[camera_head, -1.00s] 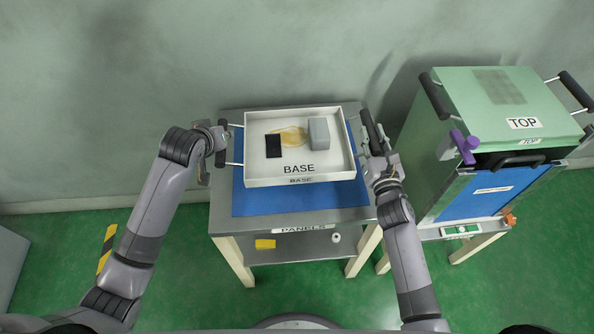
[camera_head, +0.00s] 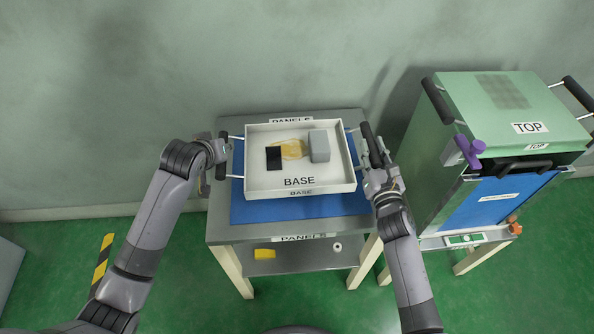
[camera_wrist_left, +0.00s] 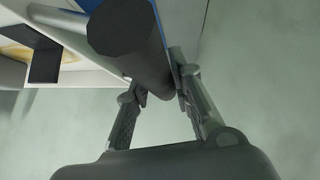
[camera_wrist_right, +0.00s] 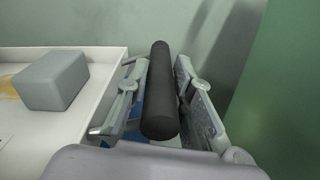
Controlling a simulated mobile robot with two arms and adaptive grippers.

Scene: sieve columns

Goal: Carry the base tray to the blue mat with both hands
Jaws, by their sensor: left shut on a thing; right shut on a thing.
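The white base tray (camera_head: 300,192) is over the blue mat (camera_head: 300,212) on the table, with mat showing in front and at the sides. I cannot tell whether the tray touches it. The tray holds a grey block (camera_head: 319,146), a black piece (camera_head: 274,158) and a yellowish flat patch (camera_head: 294,149). My left gripper (camera_head: 222,152) is shut on the left handle, a black bar (camera_wrist_left: 128,35) in the left wrist view. My right gripper (camera_head: 371,152) is shut on the right handle (camera_wrist_right: 160,95), seen between its fingers in the right wrist view.
A green cabinet (camera_head: 500,100) marked TOP, with a purple part (camera_head: 469,151) on it, stands close to the right of my right arm. The grey table (camera_head: 225,231) has a lower shelf with a yellow item (camera_head: 264,254). A wall is behind.

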